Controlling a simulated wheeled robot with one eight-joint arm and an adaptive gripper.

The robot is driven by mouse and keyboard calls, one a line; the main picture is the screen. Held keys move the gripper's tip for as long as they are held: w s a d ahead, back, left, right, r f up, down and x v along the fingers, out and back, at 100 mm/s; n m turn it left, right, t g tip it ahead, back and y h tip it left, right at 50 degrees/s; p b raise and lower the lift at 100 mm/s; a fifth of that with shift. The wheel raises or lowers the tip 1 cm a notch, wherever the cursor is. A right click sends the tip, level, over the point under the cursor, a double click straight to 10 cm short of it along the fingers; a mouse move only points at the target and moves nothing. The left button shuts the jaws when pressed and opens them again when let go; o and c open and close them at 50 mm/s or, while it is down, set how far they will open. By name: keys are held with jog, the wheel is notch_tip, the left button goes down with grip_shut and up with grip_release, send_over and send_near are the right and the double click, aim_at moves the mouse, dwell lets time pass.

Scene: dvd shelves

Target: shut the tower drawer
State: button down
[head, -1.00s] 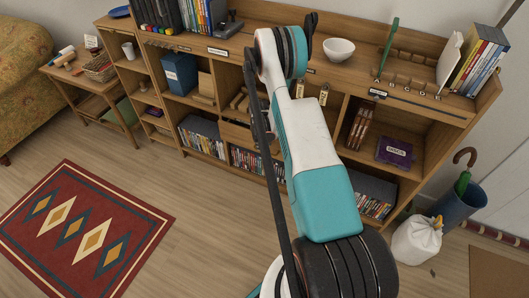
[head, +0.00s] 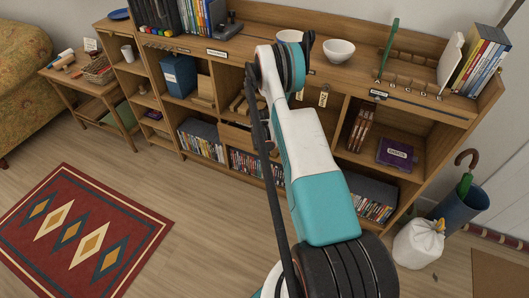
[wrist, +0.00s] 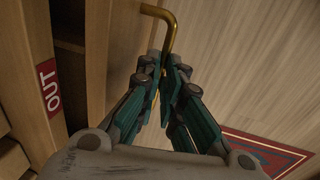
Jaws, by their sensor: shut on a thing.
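In the wrist view, my gripper (wrist: 166,80) has its teal fingers closed together on the lower end of a bent brass handle (wrist: 171,30). A wooden upright with a red "OUT" label (wrist: 49,88) stands to the left of the fingers. In the head view, a wooden drawer front (head: 238,138) shows in the middle of the shelf unit, partly hidden by my arm. I cannot tell how far it stands out. My gripper is hidden there behind my arm.
The long wooden shelf unit (head: 430,103) holds DVDs, boxes and bowls. A small side table (head: 88,84) stands at left. A patterned rug (head: 80,235) lies on the floor. A blue bin with an umbrella (head: 459,212) and a white bag (head: 418,243) stand at right.

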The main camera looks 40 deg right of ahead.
jog(key=shift+w+d, duration=0.3)
jog(key=shift+d, duration=0.35)
jog(key=shift+w+d, duration=0.25)
jog(key=shift+d, duration=0.4)
jog(key=shift+w+d, duration=0.3)
jog(key=shift+d, duration=0.35)
jog(key=c, duration=1.7)
grip_release()
jog(key=shift+r, duration=0.1)
jog(key=r, duration=0.4)
jog(key=a+r, duration=0.1)
jog(key=r, duration=0.2)
jog(key=s+a+r, duration=0.1)
jog(key=r, duration=0.3)
jog(key=shift+r, duration=0.3)
